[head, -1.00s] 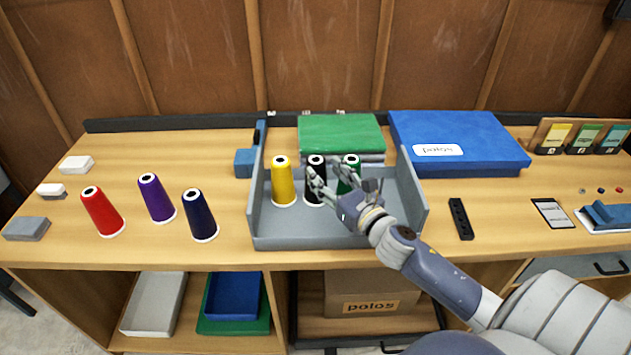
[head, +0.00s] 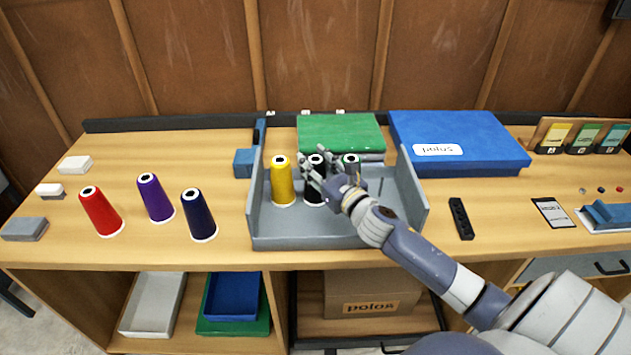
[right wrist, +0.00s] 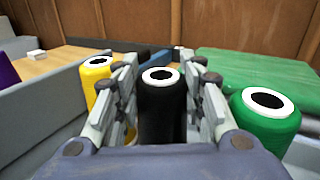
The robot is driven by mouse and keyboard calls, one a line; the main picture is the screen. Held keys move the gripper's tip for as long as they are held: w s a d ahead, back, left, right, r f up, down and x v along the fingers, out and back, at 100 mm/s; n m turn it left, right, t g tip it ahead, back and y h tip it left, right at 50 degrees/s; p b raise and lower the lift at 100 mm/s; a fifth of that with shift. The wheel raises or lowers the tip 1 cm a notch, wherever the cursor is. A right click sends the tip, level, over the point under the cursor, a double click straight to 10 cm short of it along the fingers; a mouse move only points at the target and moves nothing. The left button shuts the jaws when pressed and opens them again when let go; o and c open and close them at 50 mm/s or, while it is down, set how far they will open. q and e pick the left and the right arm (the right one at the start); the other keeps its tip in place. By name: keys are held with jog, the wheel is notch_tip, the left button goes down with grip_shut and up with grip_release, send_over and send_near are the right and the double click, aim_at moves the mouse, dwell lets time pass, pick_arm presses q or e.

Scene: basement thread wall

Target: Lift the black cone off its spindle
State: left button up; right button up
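The black cone (head: 315,193) stands upright in a grey tray (head: 305,242), between the yellow cone (head: 283,183) and the green cone (head: 351,160). In the right wrist view the black cone (right wrist: 161,105) stands between the two fingers of my right gripper (right wrist: 160,95). The fingers are open around it, with a narrow gap showing at its sides. In the head view my right gripper (head: 318,172) reaches in from the right and hides part of the black and green cones. The spindle under the black cone is hidden. My left gripper is not in view.
The yellow cone (right wrist: 97,75) and green cone (right wrist: 265,115) stand close on either side of the gripper. Red (head: 101,212), purple (head: 155,198) and navy (head: 198,215) cones stand left of the tray. A green box (head: 340,133) and a blue box (head: 460,142) lie behind.

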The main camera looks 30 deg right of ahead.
grip_shut()
jog(key=shift+r, duration=0.15)
jog(key=shift+r, duration=0.25)
notch_tip(320, 180, up, 9)
jog(key=p, duration=0.2)
jog(key=shift+r, duration=0.15)
jog(key=shift+r, duration=0.15)
notch_tip(320, 180, up, 4)
jog(key=p, duration=0.4)
jog(key=shift+f, duration=0.2)
